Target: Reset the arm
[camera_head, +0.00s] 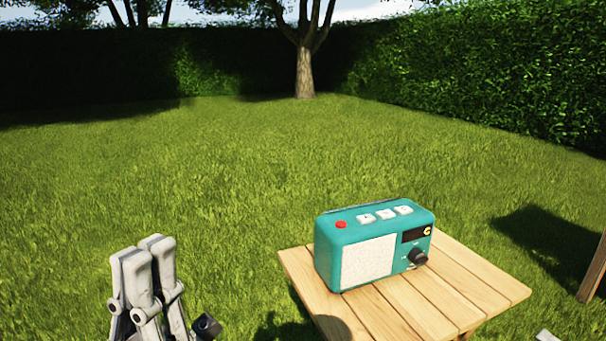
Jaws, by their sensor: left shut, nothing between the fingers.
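My left gripper (145,262) is at the lower left in the head view, pointing up over the grass. Its two grey fingers are together, and it holds nothing. It is apart from the table, to its left. A small grey piece shows at the bottom edge on the right; I cannot tell whether it is my right gripper.
A teal radio (372,245) with a red button, white buttons and a black knob stands upright on a slatted wooden table (480,290). A wooden post (594,272) is at the right edge. Open grass (200,170) lies behind, bounded by hedges (500,70) and a tree (304,70).

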